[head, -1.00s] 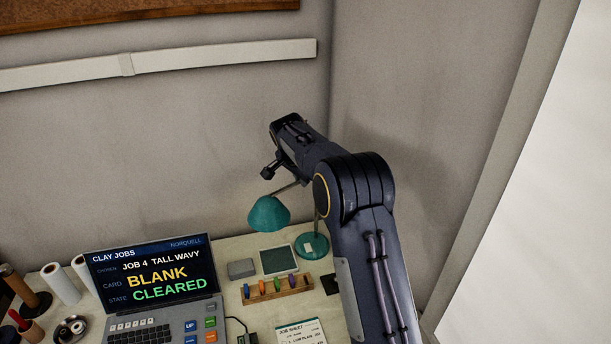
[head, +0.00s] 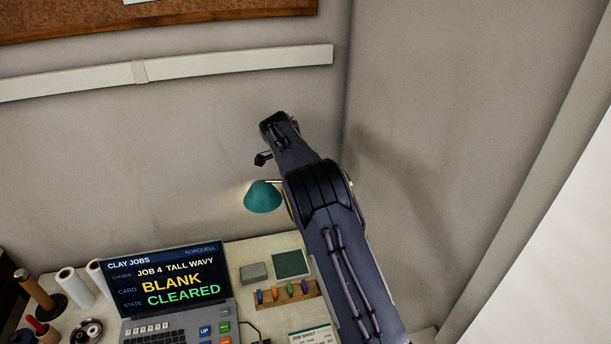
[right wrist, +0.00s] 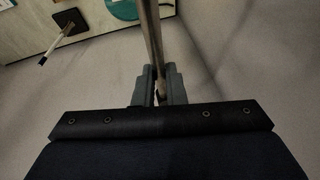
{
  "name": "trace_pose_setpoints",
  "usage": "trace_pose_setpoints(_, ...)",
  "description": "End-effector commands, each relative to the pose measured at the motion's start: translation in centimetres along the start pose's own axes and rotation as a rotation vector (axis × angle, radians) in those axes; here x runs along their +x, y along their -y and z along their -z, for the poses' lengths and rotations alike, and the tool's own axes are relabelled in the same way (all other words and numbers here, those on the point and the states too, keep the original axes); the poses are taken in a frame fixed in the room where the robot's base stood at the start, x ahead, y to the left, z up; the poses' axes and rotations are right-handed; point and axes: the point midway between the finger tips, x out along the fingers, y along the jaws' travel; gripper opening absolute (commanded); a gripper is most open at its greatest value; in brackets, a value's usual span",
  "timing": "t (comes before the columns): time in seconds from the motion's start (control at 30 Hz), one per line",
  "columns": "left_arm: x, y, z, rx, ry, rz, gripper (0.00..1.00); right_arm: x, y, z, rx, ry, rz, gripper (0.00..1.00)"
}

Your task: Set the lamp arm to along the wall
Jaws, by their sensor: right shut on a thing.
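The lamp's teal shade (head: 263,197) hangs above the back of the table, in front of the back wall. A short piece of its thin metal arm shows right of the shade in the head view; the rest is behind my right arm. In the right wrist view, my right gripper (right wrist: 160,88) is shut on the metal lamp arm (right wrist: 151,35), which runs up from between the fingers. A teal round piece (right wrist: 124,8), likely the lamp base, shows at the top. My right fingers are hidden in the head view. My left gripper is out of view.
The table holds a laptop (head: 165,275), a wooden rack of coloured pieces (head: 288,296), a grey block (head: 254,272), a dark green square (head: 291,264) and white rolls (head: 76,287). A white rail (head: 220,68) runs along the back wall. A side wall stands close on the right.

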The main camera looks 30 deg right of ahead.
Motion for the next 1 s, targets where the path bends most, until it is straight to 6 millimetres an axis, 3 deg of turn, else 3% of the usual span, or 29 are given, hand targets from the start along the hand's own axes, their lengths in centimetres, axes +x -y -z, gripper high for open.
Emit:
trace_pose_setpoints(0.4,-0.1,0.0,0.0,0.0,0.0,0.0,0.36,-0.1,0.2,0.1,0.013,-0.002,0.005,0.0)
trace_pose_setpoints(0.43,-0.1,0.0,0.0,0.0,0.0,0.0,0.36,-0.1,0.2,0.1,0.013,-0.002,0.005,0.12)
trace_pose_setpoints(0.6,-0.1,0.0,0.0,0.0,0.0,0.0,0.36,-0.1,0.1,0.1,0.011,-0.002,0.003,0.33)
trace_pose_setpoints(0.87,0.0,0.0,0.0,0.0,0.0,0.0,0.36,-0.1,0.1,0.0,0.01,-0.001,0.001,0.33)
trace_pose_setpoints(1.0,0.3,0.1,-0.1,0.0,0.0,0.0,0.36,-1.2,0.1,-0.1,0.01,-0.001,0.003,0.33)
